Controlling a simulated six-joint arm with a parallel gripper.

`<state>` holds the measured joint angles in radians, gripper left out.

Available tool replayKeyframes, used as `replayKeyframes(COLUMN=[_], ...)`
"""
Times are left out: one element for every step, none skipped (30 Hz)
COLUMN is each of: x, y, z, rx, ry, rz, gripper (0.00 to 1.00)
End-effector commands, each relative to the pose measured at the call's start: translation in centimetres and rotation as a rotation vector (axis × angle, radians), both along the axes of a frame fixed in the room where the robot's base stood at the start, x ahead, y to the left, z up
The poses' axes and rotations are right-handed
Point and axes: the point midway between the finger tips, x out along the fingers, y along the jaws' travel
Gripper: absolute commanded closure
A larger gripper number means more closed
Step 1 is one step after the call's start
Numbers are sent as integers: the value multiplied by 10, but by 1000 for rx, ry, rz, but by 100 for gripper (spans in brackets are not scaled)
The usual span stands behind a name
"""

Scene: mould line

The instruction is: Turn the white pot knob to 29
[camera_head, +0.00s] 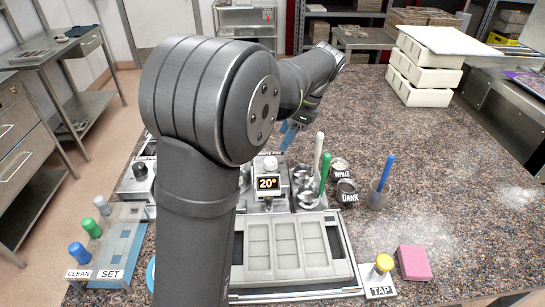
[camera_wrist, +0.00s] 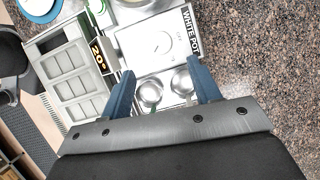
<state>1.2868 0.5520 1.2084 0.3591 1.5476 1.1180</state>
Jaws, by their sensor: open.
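The white pot knob is a pale round dial (camera_wrist: 161,43) on a white panel beside the "WHITE POT" label (camera_wrist: 190,31) in the wrist view. In the head view a pale knob (camera_head: 267,167) stands behind the display (camera_head: 268,183), which reads 20°. The display also shows in the wrist view (camera_wrist: 98,56), left of the dial. In the wrist view the dial lies just beyond the fingertips. In the head view my gripper (camera_head: 291,130) is partly hidden behind my arm, above and behind the knob.
The mould tray (camera_head: 345,262) is in front. Right-hand counter is mostly clear.

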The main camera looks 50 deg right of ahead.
Motion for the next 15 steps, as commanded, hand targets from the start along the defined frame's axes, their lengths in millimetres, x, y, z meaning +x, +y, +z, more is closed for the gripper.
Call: replayKeyframes(x=[4, 6, 8, 10, 12, 14, 16, 17, 19, 21, 22, 23, 24, 25, 26], y=[4, 6, 8, 9, 11, 12, 14, 16, 17, 18, 19, 20, 21, 21, 22], z=[-11, -17, -26, -31, -37, -45, -50, -55, -60, -65, -68, -73, -76, -78, -81], rx=[3, 5, 5, 4, 4, 4, 4, 4, 2, 2, 2, 1, 1, 1, 0], ry=[2, 1, 1, 2, 2, 2, 2, 2, 2, 2, 2, 1, 1, 1, 1], rz=[2, 2, 2, 2, 1, 1, 1, 1, 1, 1, 1, 1, 1, 1, 0], gripper=[43, 43, 43, 43, 43, 43, 43, 43, 43, 43, 43, 43, 43, 43, 43])
